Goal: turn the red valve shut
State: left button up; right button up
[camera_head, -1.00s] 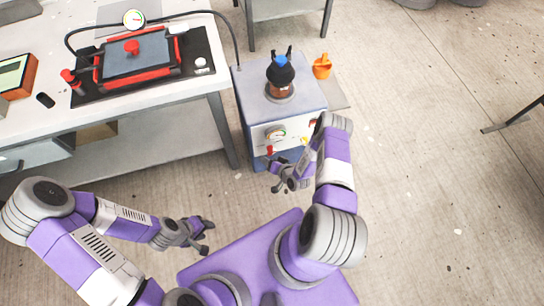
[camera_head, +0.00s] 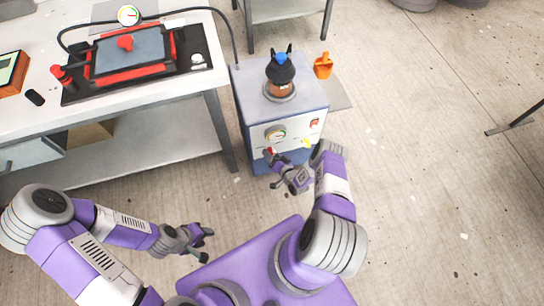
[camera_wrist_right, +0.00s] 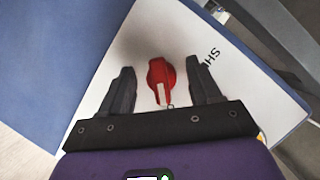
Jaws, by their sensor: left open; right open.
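The red valve (camera_wrist_right: 161,78) is a knob with a white mark on the pale front panel of the pump cabinet. Part of the letters "SHUT" (camera_wrist_right: 212,57) shows beside it in the right wrist view. My right gripper is open, facing the panel, with one finger on each side of the valve in the wrist view. I cannot tell how deep the fingers reach. My left gripper (camera_head: 203,246) is open and empty, low over the floor, away from the cabinet.
The workbench (camera_head: 150,108) with the red-framed mould (camera_head: 130,50) is at left.

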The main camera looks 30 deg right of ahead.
jog(key=shift+c, duration=0.4)
jog(key=c, duration=1)
jog(key=shift+o, duration=0.2)
jog(key=n+h+p, duration=0.1)
jog(key=n, duration=0.1)
jog(key=shift+a+r+n+g+h, duration=0.1)
jog(key=shift+n+g+h, duration=0.3)
jog(key=n+h+p, duration=0.1)
jog(key=n+h, duration=0.1)
jog(key=n, duration=0.1)
jog(key=shift+g, duration=0.4)
jog(key=n+h, duration=0.2)
jog(key=n, duration=0.1)
jog(key=n+h+b, duration=0.2)
jog(key=n, duration=0.1)
jog(key=shift+n, duration=0.3)
